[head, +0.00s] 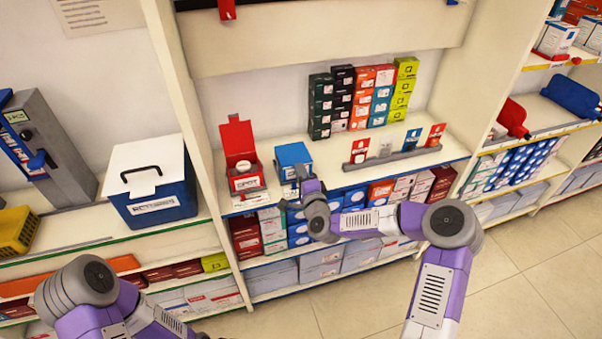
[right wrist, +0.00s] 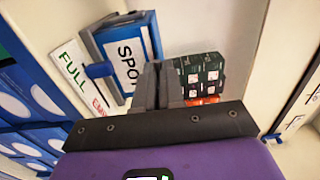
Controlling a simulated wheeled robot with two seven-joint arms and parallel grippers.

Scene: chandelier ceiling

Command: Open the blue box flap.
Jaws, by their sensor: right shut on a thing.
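The small blue box (head: 291,154) stands on the middle shelf, right of an open red box. Its blue top flap looks closed. In the right wrist view the blue box (right wrist: 127,52) shows a white label reading "SPOT" and a blue tab (right wrist: 99,70). My right gripper (head: 301,182) is at the box's front right. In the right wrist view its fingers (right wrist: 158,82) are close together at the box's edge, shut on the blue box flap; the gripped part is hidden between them. My left arm shows at the lower left, but its gripper is out of view.
The red box (head: 238,142) stands close on the left, lid up. A card rack (head: 390,158) and stacked small cartons (head: 362,98) are to the right. A larger blue case (head: 155,205) with a white lid is on the left shelf. Shelf posts flank the bay.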

